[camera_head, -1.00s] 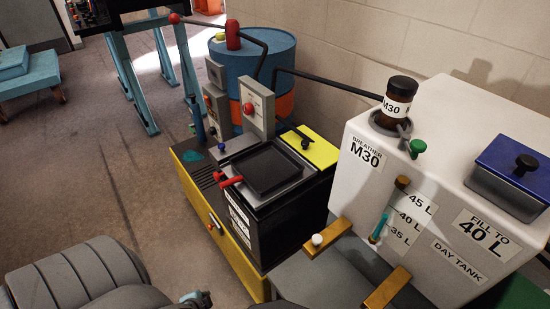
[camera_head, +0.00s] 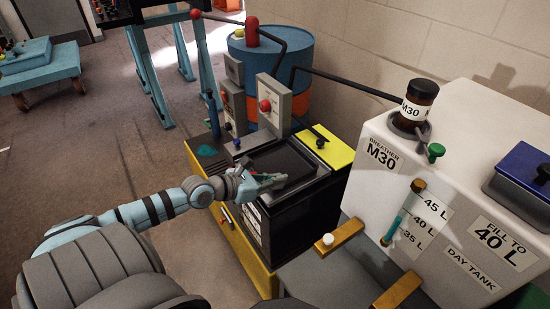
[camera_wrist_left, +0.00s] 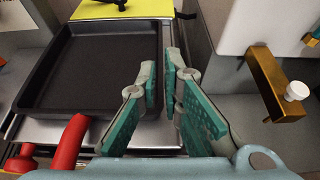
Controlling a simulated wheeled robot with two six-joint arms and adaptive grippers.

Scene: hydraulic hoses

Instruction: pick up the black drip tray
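The black drip tray (camera_head: 286,158) is a shallow square pan lying flat on top of the black and grey unit. In the left wrist view the tray (camera_wrist_left: 90,68) fills the upper left. My left gripper (camera_head: 277,181) is at the tray's near side in the head view and hides part of it. In the wrist view its fingertips (camera_wrist_left: 162,72) stand with a narrow gap at the tray's right rim, one on each side of the rim line. I cannot tell whether they touch it. My right gripper is not in view.
A red lever (camera_wrist_left: 68,145) is close to the tray's near edge. A grey box with a red button (camera_head: 272,105) stands behind the tray. A white day tank (camera_head: 450,170) and a brass bracket (camera_head: 340,236) are to the right. Open floor (camera_head: 80,150) lies left.

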